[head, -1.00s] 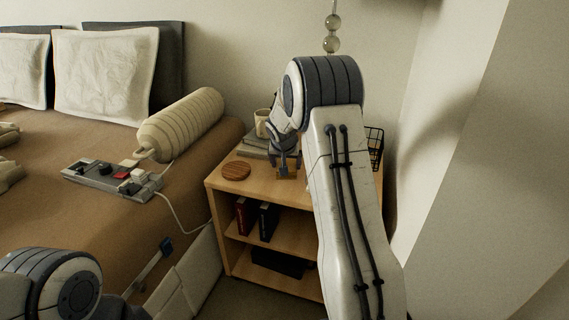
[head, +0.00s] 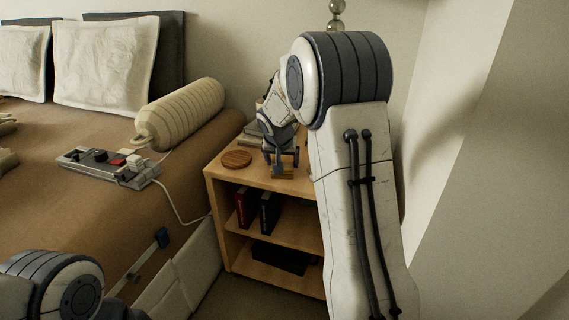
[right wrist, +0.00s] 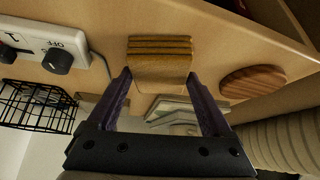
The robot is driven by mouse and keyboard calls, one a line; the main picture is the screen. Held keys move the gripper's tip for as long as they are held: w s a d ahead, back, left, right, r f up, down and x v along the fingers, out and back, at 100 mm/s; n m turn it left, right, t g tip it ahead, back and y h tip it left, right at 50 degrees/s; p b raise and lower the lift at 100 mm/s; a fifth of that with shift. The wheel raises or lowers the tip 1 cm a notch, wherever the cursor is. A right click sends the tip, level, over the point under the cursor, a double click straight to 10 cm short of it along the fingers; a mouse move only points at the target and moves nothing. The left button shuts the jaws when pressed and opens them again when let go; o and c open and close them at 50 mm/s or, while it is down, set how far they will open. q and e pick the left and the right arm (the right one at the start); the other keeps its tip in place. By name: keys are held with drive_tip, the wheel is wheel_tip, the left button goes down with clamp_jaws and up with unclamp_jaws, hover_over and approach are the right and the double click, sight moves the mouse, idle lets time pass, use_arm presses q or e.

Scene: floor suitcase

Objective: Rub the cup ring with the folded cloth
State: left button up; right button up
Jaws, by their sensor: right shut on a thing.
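My right gripper (head: 281,160) is over the top of the wooden nightstand (head: 221,177), near its front edge. In the right wrist view, my right gripper (right wrist: 158,78) is shut on the folded cloth (right wrist: 160,68), a mustard-tan layered pad between its two fingers. The cloth (head: 282,175) also shows in the head view below the fingers, at or just above the nightstand top; I cannot tell whether it touches. I cannot make out the cup ring in either view. My left arm shows at the lower left of the head view, but its gripper is out of view.
A round wooden coaster (head: 237,158) lies left of the cloth. The right wrist view shows a black wire basket (right wrist: 38,106) and a white box with knobs (right wrist: 50,45). Books (head: 268,214) stand on the shelf below. The bed (head: 60,205) is at the left.

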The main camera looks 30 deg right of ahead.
sight(278, 179)
drive_tip(key=shift+s+a+f, duration=0.15)
drive_tip(key=shift+s+a, duration=0.1)
drive_tip(key=shift+s, duration=0.05)
drive_tip(key=shift+s+a+b, duration=0.55)
drive_tip(key=shift+a+b, duration=0.15)
drive_tip(key=shift+b, duration=0.2)
drive_tip(key=shift+s+a, duration=0.4)
drive_tip(key=shift+a, duration=0.05)
drive_tip(key=shift+r+p, duration=2.15)
drive_tip(key=shift+r, duration=1.05)
wheel_tip(278, 179, up, 3)
drive_tip(key=shift+p, duration=1.15)
